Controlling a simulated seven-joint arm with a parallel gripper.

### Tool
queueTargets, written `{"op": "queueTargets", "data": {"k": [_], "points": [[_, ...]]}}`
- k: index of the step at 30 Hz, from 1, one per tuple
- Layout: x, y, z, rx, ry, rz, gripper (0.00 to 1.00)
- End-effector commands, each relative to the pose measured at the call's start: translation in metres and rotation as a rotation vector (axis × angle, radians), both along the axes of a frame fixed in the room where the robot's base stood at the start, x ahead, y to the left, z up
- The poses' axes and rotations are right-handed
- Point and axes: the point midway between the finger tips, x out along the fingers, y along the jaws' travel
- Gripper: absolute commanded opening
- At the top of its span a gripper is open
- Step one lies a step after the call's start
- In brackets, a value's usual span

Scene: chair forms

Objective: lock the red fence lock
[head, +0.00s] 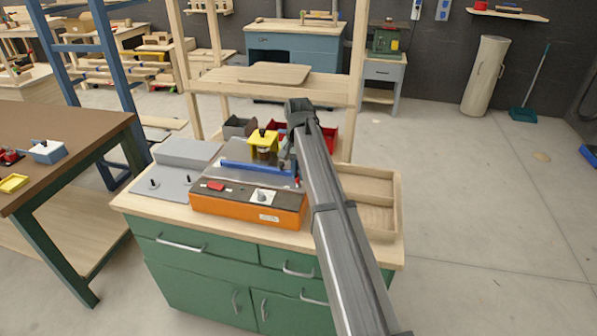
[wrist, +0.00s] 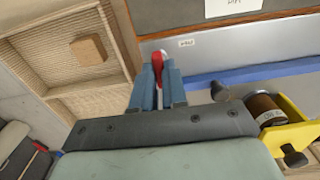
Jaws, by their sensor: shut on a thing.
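The red fence lock (wrist: 157,62) shows in the wrist view as a small red piece with a pale lower part, between my gripper's blue-grey fingers (wrist: 158,88). My gripper is shut on it. In the head view my gripper (head: 290,157) is at the right end of the orange-fronted machine (head: 240,203), and I cannot make out the lock there. The blue fence (head: 257,173) runs across the machine's grey top beside my gripper. It also shows in the wrist view (wrist: 250,74), to the right of the fingers. The fingers hide part of the lock.
A yellow bracket (head: 263,139) with a brown roller (wrist: 264,106) stands behind the fence. A wooden tray (head: 378,172) is to the right of the machine and holds a wood block (wrist: 89,48). A grey plate (head: 170,187) lies to the left.

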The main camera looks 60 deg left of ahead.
Motion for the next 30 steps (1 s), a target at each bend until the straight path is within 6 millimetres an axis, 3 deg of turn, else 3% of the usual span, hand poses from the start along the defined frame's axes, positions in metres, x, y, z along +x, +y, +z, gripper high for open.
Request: {"op": "queueTargets", "data": {"k": [7, 8, 16, 25, 30], "points": [[0.000, 0.000, 0.000, 0.001, -0.001, -0.003, 0.00], [0.000, 0.000, 0.000, 0.001, -0.001, -0.003, 0.14], [0.000, 0.000, 0.000, 0.000, 0.000, -0.001, 0.38], [0.000, 0.000, 0.003, 0.001, -0.001, 0.000, 0.38], [0.000, 0.001, 0.021, 0.002, -0.001, 0.000, 0.38]]}}
